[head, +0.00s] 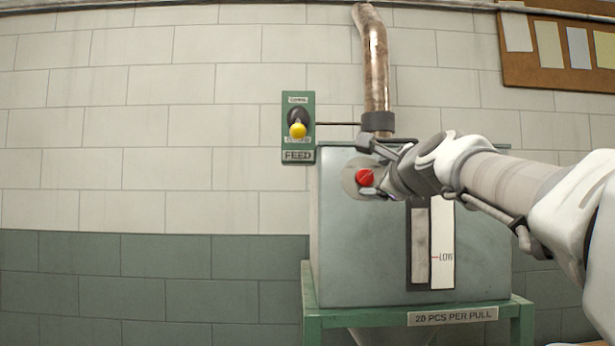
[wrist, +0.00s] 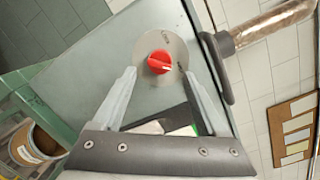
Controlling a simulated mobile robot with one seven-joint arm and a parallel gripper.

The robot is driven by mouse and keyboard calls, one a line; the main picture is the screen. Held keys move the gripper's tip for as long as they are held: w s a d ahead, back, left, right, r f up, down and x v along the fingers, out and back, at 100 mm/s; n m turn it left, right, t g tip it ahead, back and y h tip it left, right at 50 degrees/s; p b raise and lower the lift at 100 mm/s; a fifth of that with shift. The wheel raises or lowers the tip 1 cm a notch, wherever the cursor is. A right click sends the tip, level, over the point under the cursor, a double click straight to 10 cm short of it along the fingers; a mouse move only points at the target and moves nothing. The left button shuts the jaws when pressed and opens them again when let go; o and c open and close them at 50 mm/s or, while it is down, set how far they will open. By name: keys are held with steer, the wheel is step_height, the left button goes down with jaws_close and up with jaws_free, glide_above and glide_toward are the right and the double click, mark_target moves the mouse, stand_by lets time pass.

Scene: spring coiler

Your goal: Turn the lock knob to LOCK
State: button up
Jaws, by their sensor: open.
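The red lock knob (head: 364,177) sits on a round grey plate on the front of the grey hopper box (head: 350,250). In the wrist view the knob (wrist: 159,62) shows a white pointer line running toward the right, and the plate (wrist: 180,45) around it bears small lettering too blurred to read. My gripper (head: 372,160) is at the plate in the head view, close to the knob. In the wrist view its two fingers (wrist: 161,78) are apart, one on each side below the knob, with nothing between them. I cannot tell whether they touch the plate.
A green FEED panel (head: 298,156) with a yellow-tipped lever (head: 298,130) is on the wall left of the box. A copper pipe (head: 375,60) rises behind. A level window marked LOW (head: 442,257) is below the knob. A bucket (wrist: 35,145) shows at lower left in the wrist view.

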mark_target(369, 177)
steer(key=shift+w+a, duration=0.15)
steer(key=shift+w, duration=0.8)
steer(key=shift+w+a, duration=0.1)
steer(key=shift+w, duration=0.85)
jaws_close()
